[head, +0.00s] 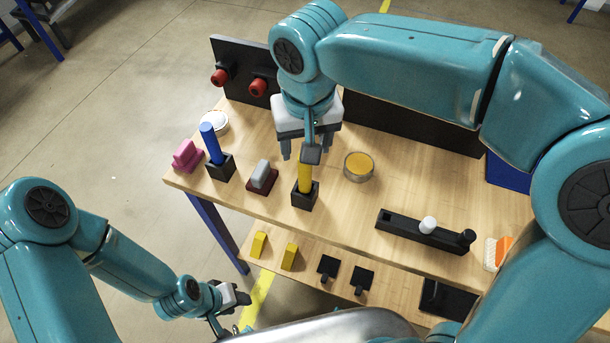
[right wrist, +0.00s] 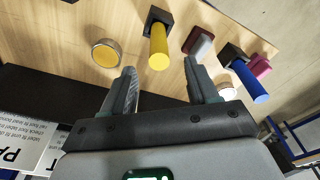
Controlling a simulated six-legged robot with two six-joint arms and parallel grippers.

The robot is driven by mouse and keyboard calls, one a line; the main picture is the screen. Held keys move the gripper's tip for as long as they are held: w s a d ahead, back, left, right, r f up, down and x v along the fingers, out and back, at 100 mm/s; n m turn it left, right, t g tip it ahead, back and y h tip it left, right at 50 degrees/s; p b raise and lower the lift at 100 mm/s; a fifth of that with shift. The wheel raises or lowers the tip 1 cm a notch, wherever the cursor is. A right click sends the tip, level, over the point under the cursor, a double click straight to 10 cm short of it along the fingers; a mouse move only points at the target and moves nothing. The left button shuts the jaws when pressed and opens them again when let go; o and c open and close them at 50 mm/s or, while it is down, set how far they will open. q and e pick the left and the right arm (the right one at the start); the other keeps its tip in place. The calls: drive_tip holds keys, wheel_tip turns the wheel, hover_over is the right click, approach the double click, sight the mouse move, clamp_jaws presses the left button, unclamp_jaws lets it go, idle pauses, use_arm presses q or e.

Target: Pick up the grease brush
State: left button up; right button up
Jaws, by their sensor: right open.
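A yellow handle (head: 304,177) stands upright in a small black holder (head: 305,199) on the wooden table. A blue handle (head: 211,143) stands in a similar black holder (head: 220,169) to its left. The lower ends of both are hidden, so no bristles show. My right gripper (head: 309,152) is open and empty above the yellow handle, pointing down. In the right wrist view the yellow handle (right wrist: 158,52) appears between and beyond the open fingers (right wrist: 161,78), not gripped. My left gripper (head: 236,308) is low at the left, away from the table; its jaws are unclear.
A round tin with yellow contents (head: 358,167) is right of the yellow handle. A grey block on a dark red base (head: 262,178) and a pink block (head: 187,156) are left. A black panel with red knobs (head: 240,72) stands behind. A lower shelf (head: 325,258) is in front.

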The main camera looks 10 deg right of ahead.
sight(305, 167)
wheel_tip(305, 167, down, 3)
drive_tip(key=shift+w+a+f, duration=0.1)
drive_tip(key=shift+a+f, duration=0.05)
drive_tip(key=shift+f, duration=0.05)
drive_tip(key=f, duration=0.4)
drive_tip(key=shift+w+d+f+p, duration=0.25)
drive_tip(key=shift+w+p, duration=0.1)
drive_tip(key=shift+p, duration=0.05)
drive_tip(key=shift+f, duration=0.4)
drive_tip(key=shift+c, duration=0.2)
clamp_jaws()
